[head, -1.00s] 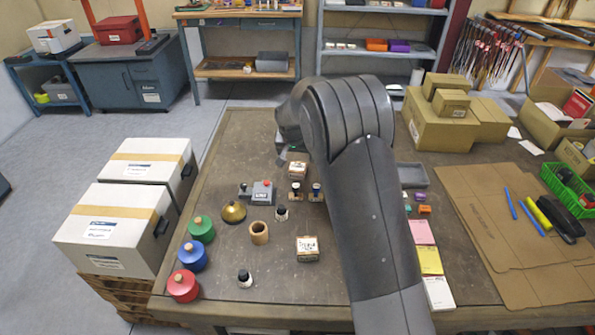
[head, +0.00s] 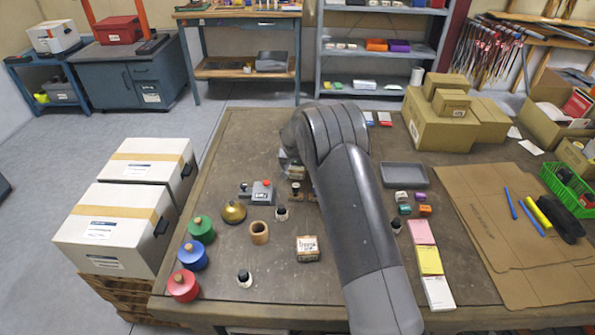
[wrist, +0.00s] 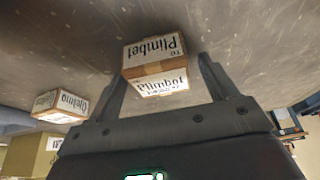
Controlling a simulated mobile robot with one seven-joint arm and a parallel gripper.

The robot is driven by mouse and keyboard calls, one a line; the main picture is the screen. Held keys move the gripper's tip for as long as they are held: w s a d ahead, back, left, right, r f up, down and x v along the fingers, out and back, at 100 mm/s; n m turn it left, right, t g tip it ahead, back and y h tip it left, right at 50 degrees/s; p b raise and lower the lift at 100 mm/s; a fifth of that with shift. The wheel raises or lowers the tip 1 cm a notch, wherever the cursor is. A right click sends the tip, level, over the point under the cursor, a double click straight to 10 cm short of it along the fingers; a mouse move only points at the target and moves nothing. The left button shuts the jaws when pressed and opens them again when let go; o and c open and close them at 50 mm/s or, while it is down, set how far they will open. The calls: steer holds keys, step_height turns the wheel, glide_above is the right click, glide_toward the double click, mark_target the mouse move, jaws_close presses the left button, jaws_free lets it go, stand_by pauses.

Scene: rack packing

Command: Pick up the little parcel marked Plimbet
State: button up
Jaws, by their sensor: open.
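The little parcel marked Plimbet (wrist: 156,52) is a brown box with white labels and a tape strip. In the wrist view it shows between the two fingers of my open gripper (wrist: 164,68), with a finger to each side. I see no clear contact, and cannot tell how far the fingertips reach around it. In the head view a small parcel (head: 297,173) is partly hidden by the end of my arm; its label is unreadable there. Another little parcel, with a different name (wrist: 61,104), sits to the left in the wrist view.
A labelled parcel (head: 308,248) stands in the table's front middle. Close to my gripper are small stamps, a grey device with a red part (head: 262,191) and a wooden cup (head: 259,233). A grey tray (head: 403,175) lies to the right. The table's left back is clear.

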steer(key=c, duration=1.1)
